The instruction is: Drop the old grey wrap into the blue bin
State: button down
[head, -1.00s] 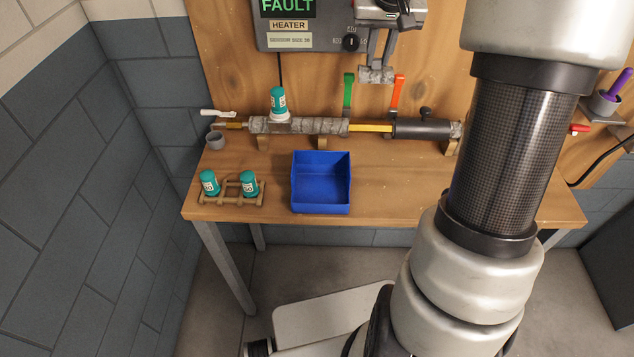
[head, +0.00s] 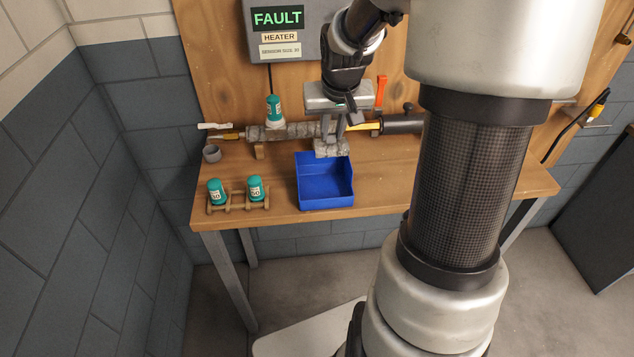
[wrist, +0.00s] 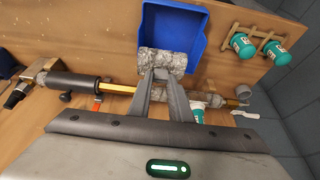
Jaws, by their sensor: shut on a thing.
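My gripper (head: 332,136) is shut on the old grey wrap (head: 332,148), a crinkled grey roll. It holds the wrap above the back edge of the blue bin (head: 325,190). In the wrist view, the wrap (wrist: 162,61) lies across the fingertips of my gripper (wrist: 163,78), and the bin (wrist: 175,22) shows behind it. The wrap hides part of the bin's rim there. The bin's visible inside is empty. In the head view I cannot tell the height of the wrap over the bin.
A pipe with grey wrapping (head: 290,131) runs along the back of the bench (head: 385,178). A teal canister (head: 274,111) stands upright on it. Two teal canisters sit in a wooden rack (head: 238,204) left of the bin. A fault panel (head: 290,30) hangs above.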

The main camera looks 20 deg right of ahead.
aim_at(332, 145)
jog(key=shift+f+b, duration=2.25)
jog(key=shift+f, duration=0.75)
jog(key=c, duration=1.5)
grip_release()
jog(key=shift+c, duration=0.2)
jog(key=shift+r, duration=0.15)
jog(key=p+v, duration=1.3)
jog(key=v, duration=0.4)
jog(key=shift+s, duration=0.15)
jog(key=shift+a, duration=0.1)
